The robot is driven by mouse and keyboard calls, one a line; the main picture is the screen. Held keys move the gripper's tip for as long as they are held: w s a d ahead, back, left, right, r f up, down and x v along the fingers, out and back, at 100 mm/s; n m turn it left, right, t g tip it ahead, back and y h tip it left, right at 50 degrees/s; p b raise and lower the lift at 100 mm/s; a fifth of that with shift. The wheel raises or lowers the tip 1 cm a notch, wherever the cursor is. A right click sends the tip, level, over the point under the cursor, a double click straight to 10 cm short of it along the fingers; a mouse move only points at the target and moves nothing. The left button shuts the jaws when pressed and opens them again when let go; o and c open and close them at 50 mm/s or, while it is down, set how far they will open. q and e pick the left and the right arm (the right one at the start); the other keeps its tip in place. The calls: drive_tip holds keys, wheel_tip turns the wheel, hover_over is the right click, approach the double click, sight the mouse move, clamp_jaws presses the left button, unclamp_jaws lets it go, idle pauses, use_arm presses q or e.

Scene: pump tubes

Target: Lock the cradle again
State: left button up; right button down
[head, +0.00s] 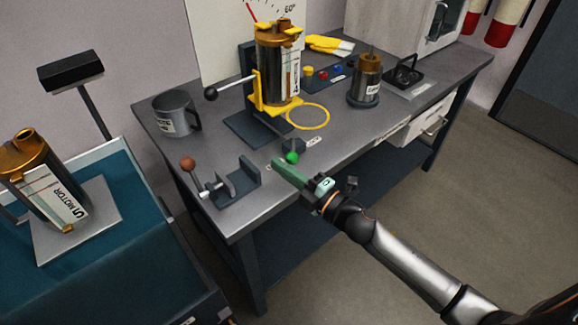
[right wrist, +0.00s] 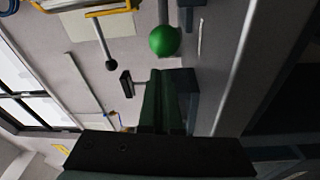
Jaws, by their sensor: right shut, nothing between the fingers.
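The yellow cradle (head: 258,98) stands on a dark base and holds an upright pump cylinder (head: 278,65) with a brass top. A lever with a black ball (head: 211,93) sticks out to its left. In front of the base, a green ball knob (head: 292,157) sits at a small dark block (head: 293,146); the right wrist view shows the green knob (right wrist: 164,40) on a grey rod. My right gripper (head: 277,164) is shut and empty, its green fingers close beside the knob; I cannot tell whether they touch. My left gripper is not in view.
A clamp-like fixture with a brown ball (head: 188,163) stands at the bench's front left. A grey mug (head: 176,112) stands behind it. A yellow ring (head: 307,116) and a smaller brass-topped cylinder (head: 368,80) are to the right. A motor (head: 45,175) stands in the blue tray at left.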

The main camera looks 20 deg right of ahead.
drive_tip(key=shift+w+d+f, duration=0.1)
drive_tip(key=shift+d+f, duration=0.1)
drive_tip(key=shift+d, duration=0.65)
drive_tip(key=shift+d+y, duration=0.15)
drive_tip(key=shift+y, duration=0.15)
